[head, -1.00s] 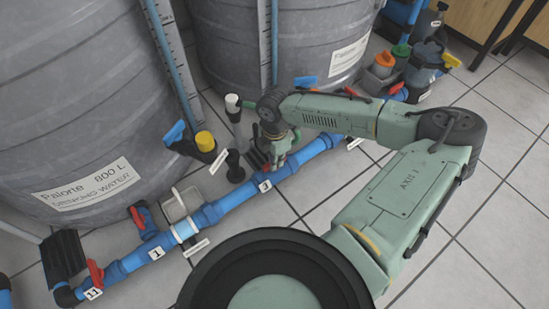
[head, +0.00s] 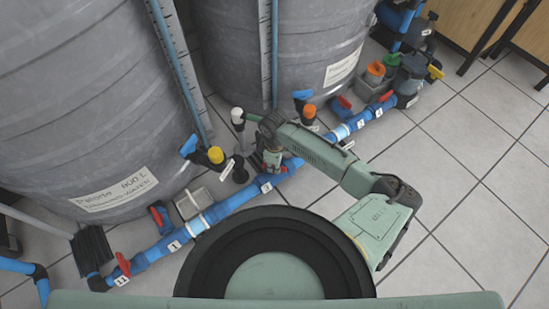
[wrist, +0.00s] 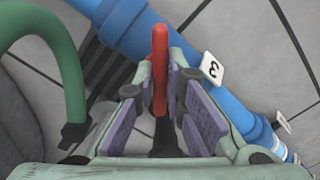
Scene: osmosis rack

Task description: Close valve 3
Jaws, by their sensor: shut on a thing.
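Valve 3's red handle (wrist: 159,70) stands between the two finger pads of my gripper (wrist: 160,105) in the wrist view, and the gripper is shut on it. The handle lies slantwise to the blue pipe (wrist: 190,65), neither clearly along it nor square across it. The white tag "3" (wrist: 212,68) sits on the pipe just right of the handle. In the head view my gripper (head: 271,166) is down at the pipe beside the tag "3" (head: 266,187).
Two large grey tanks (head: 80,100) stand behind the pipe. Red-handled valves 1 (head: 156,215) and 11 (head: 122,263) lie to the left. A blue-handled valve (head: 188,145) and a white-topped post (head: 237,116) stand near my gripper. The tiled floor (head: 470,190) at right is clear.

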